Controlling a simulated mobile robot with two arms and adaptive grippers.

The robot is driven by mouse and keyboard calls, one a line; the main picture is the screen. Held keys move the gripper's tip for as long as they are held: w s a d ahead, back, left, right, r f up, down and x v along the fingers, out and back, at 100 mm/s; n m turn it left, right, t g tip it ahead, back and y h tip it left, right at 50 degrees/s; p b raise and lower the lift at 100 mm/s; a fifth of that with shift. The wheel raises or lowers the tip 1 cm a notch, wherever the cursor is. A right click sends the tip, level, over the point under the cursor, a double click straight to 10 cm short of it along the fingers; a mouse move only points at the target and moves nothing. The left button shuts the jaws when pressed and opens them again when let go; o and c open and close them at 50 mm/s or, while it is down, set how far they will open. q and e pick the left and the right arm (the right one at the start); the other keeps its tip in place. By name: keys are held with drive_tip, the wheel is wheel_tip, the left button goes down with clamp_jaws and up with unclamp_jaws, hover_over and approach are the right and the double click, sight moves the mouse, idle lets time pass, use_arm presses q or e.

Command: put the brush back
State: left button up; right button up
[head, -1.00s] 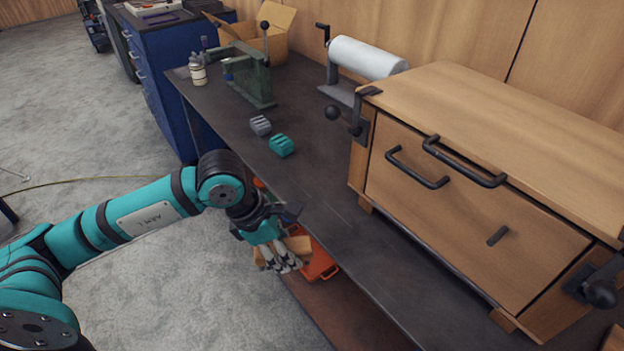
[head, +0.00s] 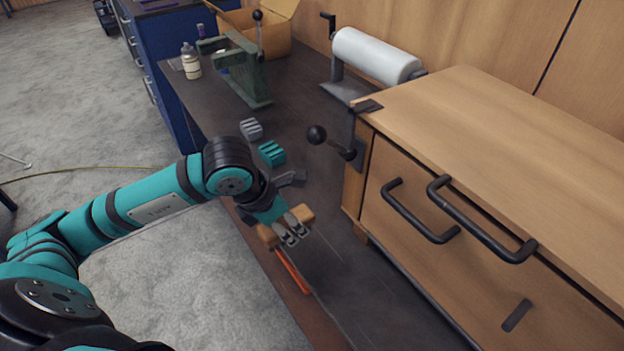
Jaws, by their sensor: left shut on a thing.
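My left gripper (head: 288,232) is shut on the brush (head: 267,236). The brush shows as a light-brown wooden block, sticking out on both sides of the fingers. My fingers hide its middle, and its bristles cannot be made out. The gripper holds it over the front edge of the dark workbench (head: 335,270), left of the wooden chest. I cannot tell whether the brush touches the bench top. My right gripper is not in view.
The wooden chest (head: 510,115) with black handles and a ball-ended lever (head: 317,134) stands on the right. A teal block (head: 271,153) and a grey block (head: 251,129) lie behind my gripper. A green clamp frame (head: 244,75), white bottle (head: 191,62) and paper roll (head: 375,57) stand farther back.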

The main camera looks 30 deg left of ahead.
use_arm(q)
drive_tip(key=shift+w, duration=0.4)
drive_tip(key=w, duration=0.2)
drive_tip(key=w+a+p, duration=0.1)
drive_tip(key=w, duration=0.1)
drive_tip(key=w+a+p, duration=0.1)
drive_tip(key=w, duration=0.1)
drive_tip(key=shift+w, duration=0.25)
drive_tip(key=w, duration=0.2)
drive_tip(key=w+a+p, duration=0.1)
drive_tip(key=w, duration=0.1)
drive_tip(key=w+a+f+p, duration=0.1)
drive_tip(key=w, duration=0.2)
drive_tip(key=shift+w, duration=0.1)
drive_tip(key=shift+w+a, duration=0.25)
drive_tip(key=shift+w, duration=0.25)
wheel_tip(320, 180, down, 3)
drive_tip(key=shift+f+p, duration=0.2)
drive_tip(key=shift+p, duration=0.75)
drive_tip(key=shift+f, duration=0.2)
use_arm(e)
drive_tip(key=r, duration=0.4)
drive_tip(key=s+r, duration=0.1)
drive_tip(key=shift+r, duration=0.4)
use_arm(q)
drive_tip(key=shift+f, duration=0.1)
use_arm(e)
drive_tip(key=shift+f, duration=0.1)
